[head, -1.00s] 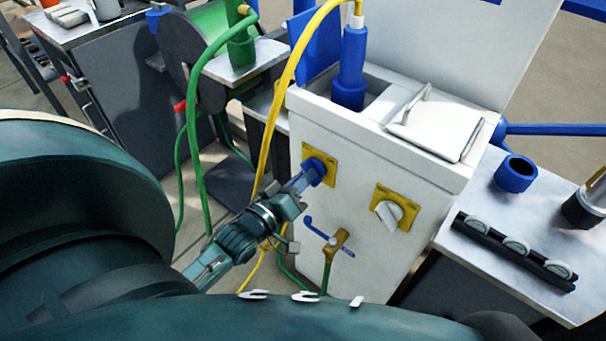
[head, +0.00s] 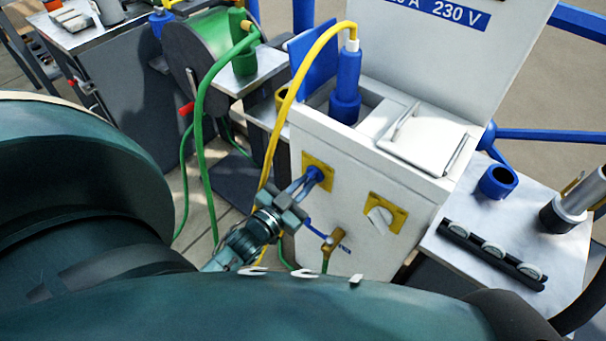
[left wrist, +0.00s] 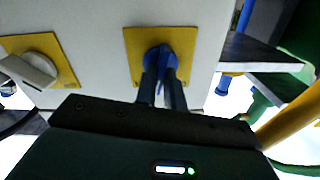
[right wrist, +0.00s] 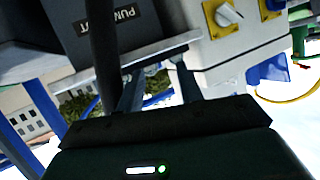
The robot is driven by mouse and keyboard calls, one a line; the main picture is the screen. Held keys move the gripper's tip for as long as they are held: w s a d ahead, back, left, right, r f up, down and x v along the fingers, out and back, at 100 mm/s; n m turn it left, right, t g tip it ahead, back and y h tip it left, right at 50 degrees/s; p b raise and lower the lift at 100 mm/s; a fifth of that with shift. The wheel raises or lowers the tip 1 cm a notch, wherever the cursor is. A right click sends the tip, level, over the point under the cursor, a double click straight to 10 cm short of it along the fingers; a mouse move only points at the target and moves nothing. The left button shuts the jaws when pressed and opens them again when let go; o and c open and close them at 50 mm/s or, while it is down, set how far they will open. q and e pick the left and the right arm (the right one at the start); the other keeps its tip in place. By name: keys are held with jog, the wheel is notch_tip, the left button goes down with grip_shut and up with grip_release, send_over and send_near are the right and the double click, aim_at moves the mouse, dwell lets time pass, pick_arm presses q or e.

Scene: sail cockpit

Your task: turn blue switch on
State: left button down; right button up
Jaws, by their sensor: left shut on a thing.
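The blue switch (head: 316,173) is a knob on a yellow plate on the front of the white power box (head: 350,185). It also shows in the left wrist view (left wrist: 160,54), on its yellow plate. My left gripper (head: 304,181) is shut on the blue switch; its two fingers (left wrist: 163,82) sit either side of the knob and partly hide it. The knob's exact angle is hard to tell. My right gripper (right wrist: 157,85) shows only in its own wrist view, with its fingers apart and nothing clearly between them.
A white switch (head: 380,216) on a second yellow plate sits right of the blue one. Below is a brass tap (head: 332,242) with a blue lever. A yellow cable (head: 282,105) hangs left of the box. A metal side table (head: 500,225) stands at right.

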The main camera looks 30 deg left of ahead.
pick_arm(q)
jog(key=shift+m+p, duration=0.6)
jog(key=shift+m, duration=2.4)
pick_arm(e)
jog(key=shift+w+a+f+g, duration=0.1)
jog(key=shift+a+f+g, duration=0.2)
jog(key=shift+a, duration=0.05)
pick_arm(q)
jog(key=shift+m, duration=0.3)
jog(key=c, duration=1.5)
grip_release()
pick_arm(e)
jog(key=shift+w, duration=0.1)
pick_arm(q)
jog(key=shift+s, duration=0.1)
pick_arm(e)
jog(key=shift+d+r, duration=0.1)
